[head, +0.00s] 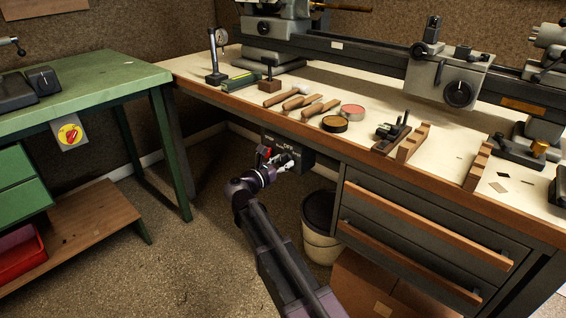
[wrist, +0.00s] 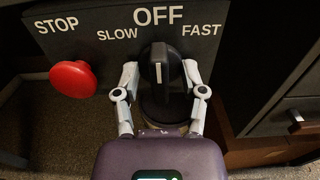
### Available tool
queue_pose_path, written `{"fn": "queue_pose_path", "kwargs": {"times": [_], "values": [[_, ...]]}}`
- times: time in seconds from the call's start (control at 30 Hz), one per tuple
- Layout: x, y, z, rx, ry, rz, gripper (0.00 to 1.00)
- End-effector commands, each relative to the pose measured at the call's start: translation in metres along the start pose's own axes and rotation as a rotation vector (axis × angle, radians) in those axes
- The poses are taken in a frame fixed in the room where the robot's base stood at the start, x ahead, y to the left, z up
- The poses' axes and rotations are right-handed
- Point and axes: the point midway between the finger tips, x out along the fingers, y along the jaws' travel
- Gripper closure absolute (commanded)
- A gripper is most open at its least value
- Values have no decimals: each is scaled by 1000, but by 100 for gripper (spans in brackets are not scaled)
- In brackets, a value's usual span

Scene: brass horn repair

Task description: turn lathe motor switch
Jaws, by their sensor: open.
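The lathe motor switch is a black rotary knob (wrist: 158,72) with a white line, on a dark panel (wrist: 108,45) marked STOP, SLOW, OFF and FAST. Its white line points up to OFF. My gripper (wrist: 159,82) is open, with one pale finger on each side of the knob; I cannot tell whether they touch it. In the head view my gripper (head: 275,160) is at the switch box (head: 297,153) under the bench's front edge and hides part of the panel. A red STOP button (wrist: 73,79) is left of the knob.
The wooden-edged bench top (head: 380,92) overhangs the switch box. Drawers (head: 420,230) are to its right, and a bin (head: 320,225) stands below. A green bench (head: 95,85) with a red and yellow switch (head: 70,134) is at left. Floor between the benches is open.

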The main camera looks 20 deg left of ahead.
Motion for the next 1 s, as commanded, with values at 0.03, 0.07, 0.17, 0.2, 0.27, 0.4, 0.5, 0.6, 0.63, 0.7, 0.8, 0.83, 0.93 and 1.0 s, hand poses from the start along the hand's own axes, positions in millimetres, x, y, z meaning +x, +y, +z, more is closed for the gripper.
{"fn": "queue_pose_path", "kwargs": {"times": [0.03, 0.07, 0.17, 0.2, 0.27, 0.4, 0.5, 0.6, 0.63, 0.7, 0.8, 0.83, 0.93, 1.0], "values": [[0, 0, 0, 0, 0, 0, 46], [0, 0, 0, 0, 0, 0, 46], [0, 0, 0, 0, 0, 0, 46], [0, 0, 0, 0, 0, 0, 55], [0, 0, 0, 0, 0, 0, 72], [0, 0, 0, 0, 0, -1, 100], [0, 0, 0, 0, 0, -1, 100], [1, 0, 0, 1, 0, -1, 100], [1, 0, 0, 3, 0, -1, 100], [1, -1, 0, 9, 0, -1, 100], [1, -1, 0, 27, 0, -1, 100], [1, -1, 0, 36, 0, -1, 100], [1, -1, 0, 73, -1, -2, 100], [1, -1, 0, 108, -1, -2, 100]]}}
